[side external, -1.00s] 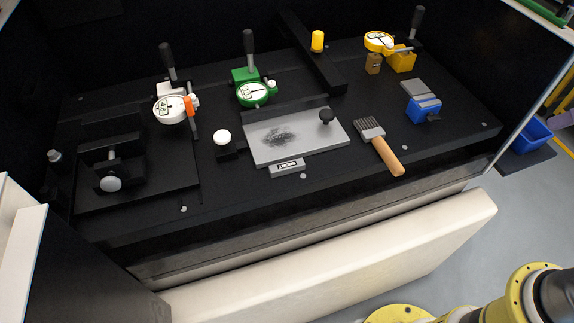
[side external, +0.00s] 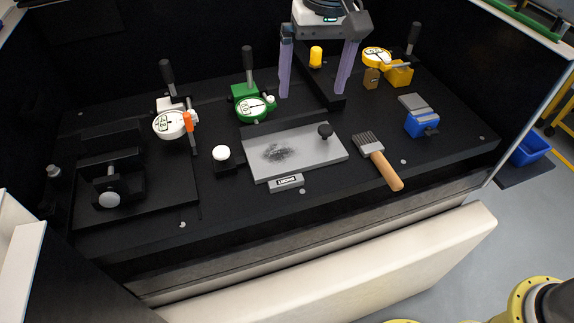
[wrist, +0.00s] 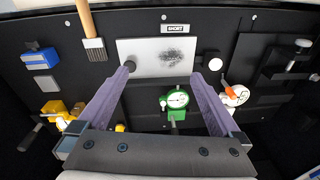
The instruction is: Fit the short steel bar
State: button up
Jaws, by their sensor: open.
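A small grey steel bar (side external: 287,182) with a label that seems to read SHORT lies at the front edge of a flat grey plate (side external: 325,148). It also shows in the wrist view (wrist: 174,28), at the top middle. The plate carries a dark smudge and a black knob (side external: 325,131). My gripper (side external: 313,95) has two long purple fingers, spread wide and empty, pointing down above the rear of the board, behind the plate. In the wrist view (wrist: 163,72) the fingers reach toward the plate, with nothing between them. The bar is well clear of them.
A green dial gauge (side external: 253,106), a white dial gauge (side external: 171,123) and a yellow one (side external: 378,57) stand around the board. A brush (side external: 384,168) and a blue block (side external: 421,120) are right of the plate. A black clamp (side external: 108,182) is at the left.

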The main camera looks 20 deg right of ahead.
jog(key=s+a+f+n+g, duration=0.1)
jog(key=s+a+f, duration=0.1)
jog(key=a+f, duration=0.4)
send_over(286, 180)
jog(key=shift+h, duration=0.3)
jog(key=f, duration=0.9)
jog(key=shift+s+a, duration=0.1)
jog(key=shift+s, duration=0.15)
jog(key=shift+w+f, duration=0.2)
jog(key=shift+f, duration=2.35)
jog(key=c, duration=1.1)
jog(key=shift+c, duration=0.8)
jog(key=shift+r, duration=0.15)
